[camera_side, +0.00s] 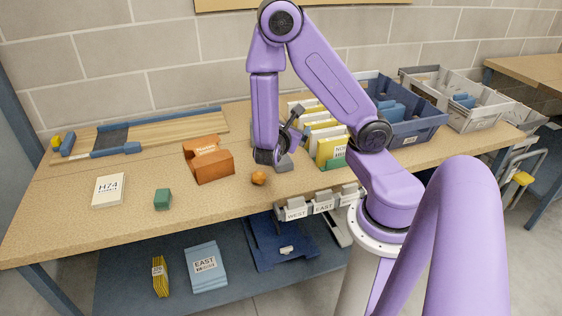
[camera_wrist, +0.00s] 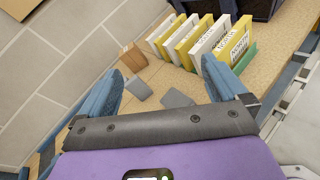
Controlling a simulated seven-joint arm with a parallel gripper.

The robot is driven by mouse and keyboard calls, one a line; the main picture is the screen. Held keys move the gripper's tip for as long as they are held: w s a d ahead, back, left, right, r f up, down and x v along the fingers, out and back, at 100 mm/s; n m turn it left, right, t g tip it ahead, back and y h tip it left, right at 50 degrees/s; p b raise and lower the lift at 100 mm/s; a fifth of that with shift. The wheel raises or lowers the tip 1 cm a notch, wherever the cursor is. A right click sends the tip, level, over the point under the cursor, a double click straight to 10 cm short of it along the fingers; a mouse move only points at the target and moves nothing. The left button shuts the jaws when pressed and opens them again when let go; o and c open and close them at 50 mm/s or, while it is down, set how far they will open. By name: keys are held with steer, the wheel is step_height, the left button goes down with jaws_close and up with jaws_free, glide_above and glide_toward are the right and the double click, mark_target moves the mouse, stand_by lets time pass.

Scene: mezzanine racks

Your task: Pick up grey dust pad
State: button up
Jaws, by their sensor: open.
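In the wrist view, two flat grey pieces lie on the wooden bench between and below my gripper's fingers: a left grey piece (camera_wrist: 138,88) and a right grey piece (camera_wrist: 177,98). I cannot tell which one is the dust pad. In the side view, one grey piece (camera_side: 284,163) shows on the bench beside my gripper (camera_side: 291,134); the other is hidden or not clear there. My gripper (camera_wrist: 163,66) is open, with its blue fingers spread wide and nothing held between them.
Yellow and white files (camera_side: 330,150) stand close right of my gripper. An orange box (camera_side: 208,160), an orange lump (camera_side: 258,178), a green block (camera_side: 162,199) and an H74 card (camera_side: 108,190) lie leftward. Blue (camera_side: 410,125) and grey bins (camera_side: 476,112) stand right. The front left bench has free room.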

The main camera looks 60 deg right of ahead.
step_height(320, 180, down, 2)
steer(key=w+d+n+t, duration=0.3)
steer(key=n+t+y, duration=0.4)
steer(key=n+y, duration=0.2)
steer(key=n, duration=0.2)
glide_toward(284, 162)
steer(key=x, duration=0.4)
steer(key=shift+r, duration=0.1)
steer(key=shift+x, duration=3.65)
steer(key=c, duration=1.1)
